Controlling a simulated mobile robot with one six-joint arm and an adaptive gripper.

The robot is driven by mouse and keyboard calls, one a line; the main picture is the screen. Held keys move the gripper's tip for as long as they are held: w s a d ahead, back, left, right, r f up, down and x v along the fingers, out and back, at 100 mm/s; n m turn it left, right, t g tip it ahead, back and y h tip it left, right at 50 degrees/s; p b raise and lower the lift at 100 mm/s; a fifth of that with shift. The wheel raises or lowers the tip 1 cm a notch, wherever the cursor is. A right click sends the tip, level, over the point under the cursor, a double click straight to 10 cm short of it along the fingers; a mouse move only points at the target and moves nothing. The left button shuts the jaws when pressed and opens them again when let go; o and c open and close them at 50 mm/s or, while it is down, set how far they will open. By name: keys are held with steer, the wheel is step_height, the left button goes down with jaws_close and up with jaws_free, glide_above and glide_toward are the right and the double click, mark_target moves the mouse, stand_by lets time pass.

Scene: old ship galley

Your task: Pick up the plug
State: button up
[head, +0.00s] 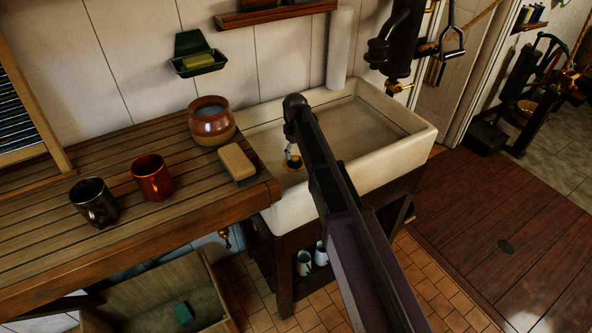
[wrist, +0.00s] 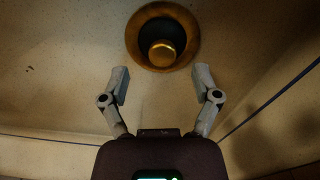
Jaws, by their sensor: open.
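The plug (wrist: 162,53) shows in the wrist view as a round brass knob on a dark disc. It sits inside a wide brass ring in the pale sink floor. My gripper (wrist: 161,76) is open and empty, its two grey fingers spread left and right just below the ring in the picture. The knob lines up with the gap between the fingers, and no finger is seen touching it. In the head view my gripper (head: 291,152) is low inside the sink (head: 385,165), by the brass drain; my arm hides much of that area.
A wooden counter (head: 60,215) left of the sink holds a dark mug (head: 94,203), a red mug (head: 152,178), a brown pot (head: 211,122) and a brush or block (head: 238,162). A black pump (head: 400,45) stands behind the sink. The sink's right part is clear.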

mark_target(295, 160)
steer(key=shift+f, duration=0.1)
steer(key=shift+a+f+b, duration=0.15)
steer(key=shift+f+b, duration=2.4)
steer(key=shift+b, duration=0.05)
jaws_close()
